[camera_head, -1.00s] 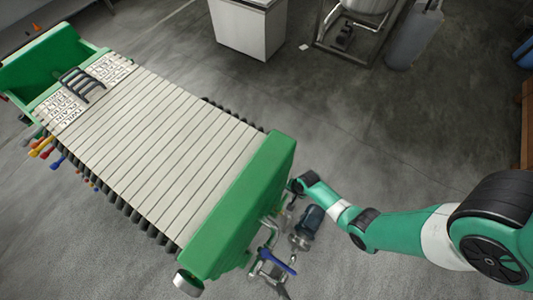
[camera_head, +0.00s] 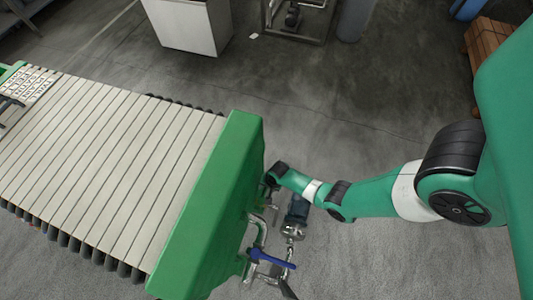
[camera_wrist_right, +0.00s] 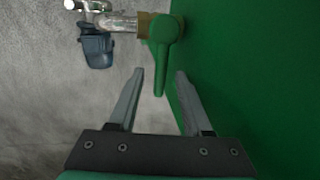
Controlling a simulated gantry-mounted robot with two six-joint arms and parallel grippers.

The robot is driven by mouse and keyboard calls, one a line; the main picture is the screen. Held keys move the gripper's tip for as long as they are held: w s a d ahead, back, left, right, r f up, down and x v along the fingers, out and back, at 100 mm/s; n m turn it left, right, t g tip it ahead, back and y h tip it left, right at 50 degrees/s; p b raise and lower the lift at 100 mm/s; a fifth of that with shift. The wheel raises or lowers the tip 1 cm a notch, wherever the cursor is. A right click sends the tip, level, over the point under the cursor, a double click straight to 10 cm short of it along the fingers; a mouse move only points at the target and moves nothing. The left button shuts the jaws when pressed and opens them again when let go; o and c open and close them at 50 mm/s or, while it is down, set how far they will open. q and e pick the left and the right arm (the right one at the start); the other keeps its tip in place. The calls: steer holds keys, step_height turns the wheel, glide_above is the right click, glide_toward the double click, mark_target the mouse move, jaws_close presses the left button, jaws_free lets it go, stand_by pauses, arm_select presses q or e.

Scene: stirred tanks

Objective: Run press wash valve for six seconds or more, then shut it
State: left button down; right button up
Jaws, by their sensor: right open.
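In the right wrist view, a valve with a green lever (camera_wrist_right: 165,52) sits on a brass-coloured body at the end of a metal pipe (camera_wrist_right: 112,22). The lever points down the picture, across the pipe's line. My right gripper (camera_wrist_right: 160,74) is open, and the lever's free end lies between its two fingers, with gaps visible on both sides. In the head view my right wrist is beside the green end plate (camera_head: 225,190) of the press; the fingers and green lever cannot be made out there.
A blue lever (camera_head: 273,260) sits on pipework (camera_head: 262,230) at the press's near end, with a dark blue motor (camera_head: 298,208) beside it. The green end plate rises close beside my right fingers. A white cabinet (camera_head: 185,25) stands at the back.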

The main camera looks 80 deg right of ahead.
steer(key=shift+c, duration=0.2)
jaws_close()
stand_by(1.3)
